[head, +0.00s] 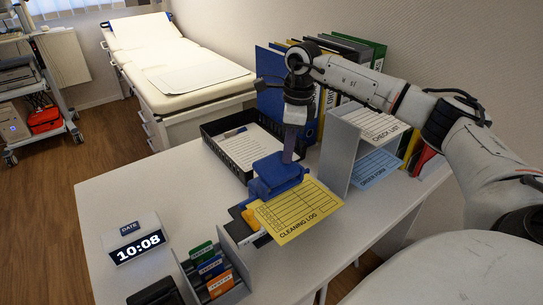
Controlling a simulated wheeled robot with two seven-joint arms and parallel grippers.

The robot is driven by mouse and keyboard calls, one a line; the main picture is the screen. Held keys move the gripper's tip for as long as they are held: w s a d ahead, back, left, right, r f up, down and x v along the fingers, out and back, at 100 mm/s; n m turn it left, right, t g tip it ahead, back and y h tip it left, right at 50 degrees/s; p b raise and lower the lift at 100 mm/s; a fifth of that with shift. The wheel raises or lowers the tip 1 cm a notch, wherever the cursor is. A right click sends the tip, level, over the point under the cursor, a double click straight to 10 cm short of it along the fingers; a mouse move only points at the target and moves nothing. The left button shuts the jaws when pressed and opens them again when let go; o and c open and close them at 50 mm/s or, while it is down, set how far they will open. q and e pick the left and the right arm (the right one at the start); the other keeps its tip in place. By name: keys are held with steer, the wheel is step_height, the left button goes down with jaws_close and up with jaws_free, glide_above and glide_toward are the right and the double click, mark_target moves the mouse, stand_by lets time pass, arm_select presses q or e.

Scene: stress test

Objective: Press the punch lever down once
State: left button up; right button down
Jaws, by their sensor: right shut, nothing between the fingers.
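The blue punch (276,175) stands on the white desk (130,189), with a yellow sheet headed "CLEANING LOG" (299,212) at its near side. My right gripper (289,158) points down, shut and empty, at the top of the punch's blue lever. I cannot tell whether the fingertips touch the lever or sit just above or behind it. The gripper hides part of the lever. My left gripper is not in view.
A black tray (211,141) with papers lies behind the punch. A grey shelf (341,153) with forms stands close on the right, binders (270,98) behind. A card holder (234,291) and clock (136,244) are in front. The desk's left part is clear.

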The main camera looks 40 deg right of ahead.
steer(key=shift+f, duration=0.2)
steer(key=shift+d+r, duration=0.1)
steer(key=shift+r, duration=0.4)
step_height(320, 180, up, 10)
steer(key=shift+s+d+f, duration=0.2)
steer(key=shift+s+d, duration=0.05)
steer(key=shift+s, duration=0.1)
stand_by(0.4)
